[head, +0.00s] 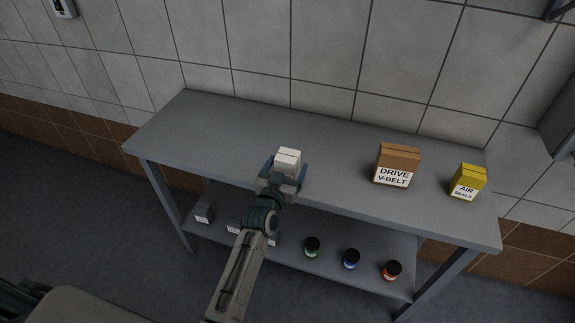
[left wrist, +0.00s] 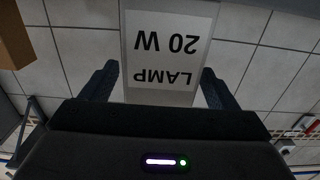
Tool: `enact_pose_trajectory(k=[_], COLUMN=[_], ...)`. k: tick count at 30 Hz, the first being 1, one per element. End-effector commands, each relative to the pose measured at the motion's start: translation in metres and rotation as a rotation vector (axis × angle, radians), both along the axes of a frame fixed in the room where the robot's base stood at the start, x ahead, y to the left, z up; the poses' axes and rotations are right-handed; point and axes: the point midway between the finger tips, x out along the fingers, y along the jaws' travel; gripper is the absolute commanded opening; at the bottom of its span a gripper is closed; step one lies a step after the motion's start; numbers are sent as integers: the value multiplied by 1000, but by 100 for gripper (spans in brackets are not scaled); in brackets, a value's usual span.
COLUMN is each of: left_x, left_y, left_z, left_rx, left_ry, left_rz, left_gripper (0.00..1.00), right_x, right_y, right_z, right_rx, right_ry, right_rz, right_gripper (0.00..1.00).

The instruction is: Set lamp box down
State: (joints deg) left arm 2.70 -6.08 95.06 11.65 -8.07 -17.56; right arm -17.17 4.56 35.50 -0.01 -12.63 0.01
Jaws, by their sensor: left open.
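The lamp box (head: 288,160) is a small white box at the middle of the grey table top (head: 240,130). In the left wrist view the lamp box (left wrist: 168,52) shows its label, "LAMP 20 W", upside down. My left gripper (head: 284,172) is open, with one finger on each side of the box. In the left wrist view the fingers of my left gripper (left wrist: 160,88) stand apart from the box's sides, with small gaps. The box's underside is hidden, but it appears to rest on the table. My right gripper is not in view.
A brown drive V-belt box (head: 397,165) and a yellow air seals box (head: 467,183) stand to the right on the table. The lower shelf (head: 330,240) holds small boxes and several jars, including a green one (head: 312,247). The table's left part is clear. A tiled wall is behind.

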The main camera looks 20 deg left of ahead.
Motion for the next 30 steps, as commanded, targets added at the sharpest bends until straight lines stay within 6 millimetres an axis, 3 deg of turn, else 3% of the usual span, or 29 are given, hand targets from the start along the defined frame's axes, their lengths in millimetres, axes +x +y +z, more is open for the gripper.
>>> enact_pose_trajectory(k=[3,11,18,20,30], left_x=[10,11,11,11,12], left_y=[0,0,0,0,0], left_z=[1,-1,-1,0,2], left_rx=[1,1,1,1,1], left_ry=[1,1,1,0,0], left_rz=[0,0,0,0,0], left_gripper=[82,82,35,26,26], right_x=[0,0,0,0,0], right_y=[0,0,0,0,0], right_z=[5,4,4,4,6], right_rx=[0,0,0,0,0], right_ry=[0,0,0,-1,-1], right_rz=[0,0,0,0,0], right_gripper=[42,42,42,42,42])
